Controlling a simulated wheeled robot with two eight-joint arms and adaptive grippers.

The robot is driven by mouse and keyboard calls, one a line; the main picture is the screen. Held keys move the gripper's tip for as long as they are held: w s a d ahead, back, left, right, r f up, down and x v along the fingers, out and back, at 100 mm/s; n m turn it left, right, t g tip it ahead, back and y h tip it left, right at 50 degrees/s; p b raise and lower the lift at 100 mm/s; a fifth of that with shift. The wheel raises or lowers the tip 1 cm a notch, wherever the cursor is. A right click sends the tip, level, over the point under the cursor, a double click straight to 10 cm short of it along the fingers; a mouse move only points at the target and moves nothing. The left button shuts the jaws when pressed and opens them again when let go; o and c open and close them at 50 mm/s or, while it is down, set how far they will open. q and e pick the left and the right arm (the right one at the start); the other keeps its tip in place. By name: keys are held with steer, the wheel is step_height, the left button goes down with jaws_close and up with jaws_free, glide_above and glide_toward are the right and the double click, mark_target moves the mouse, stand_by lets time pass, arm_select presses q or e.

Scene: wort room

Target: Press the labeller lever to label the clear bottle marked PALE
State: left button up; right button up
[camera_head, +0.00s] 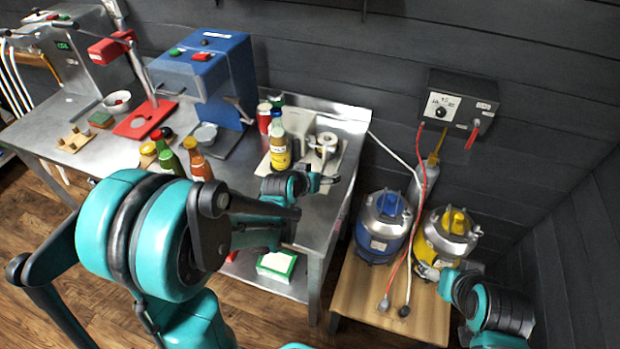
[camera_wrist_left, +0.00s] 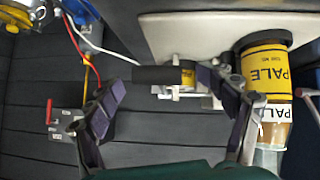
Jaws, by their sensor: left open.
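The PALE bottle (camera_head: 280,148) stands upright on the labeller's pale base, with a yellow label around its lower body. In the left wrist view the bottle (camera_wrist_left: 265,75) appears inverted at the right, with a yellow PALE label and a white PALE tag. The labeller (camera_head: 325,143) stands just right of it. Its dark lever handle (camera_wrist_left: 165,75) lies across the space between my left fingertips; contact cannot be told. My left gripper (camera_head: 322,181) is open in front of the labeller; its fingers also show in the wrist view (camera_wrist_left: 165,92). My right gripper (camera_head: 428,271) is beside the yellow keg, its jaws unclear.
Several other bottles (camera_head: 198,160) stand left of the labeller, by the blue capping machine (camera_head: 208,75). A blue keg (camera_head: 383,225) and a yellow keg (camera_head: 450,235) stand on a wooden table (camera_head: 360,285) at the right. Hoses hang from a wall box (camera_head: 458,100).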

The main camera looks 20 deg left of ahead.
arm_select(q)
steer(key=v, duration=1)
steer(key=shift+s, duration=0.2)
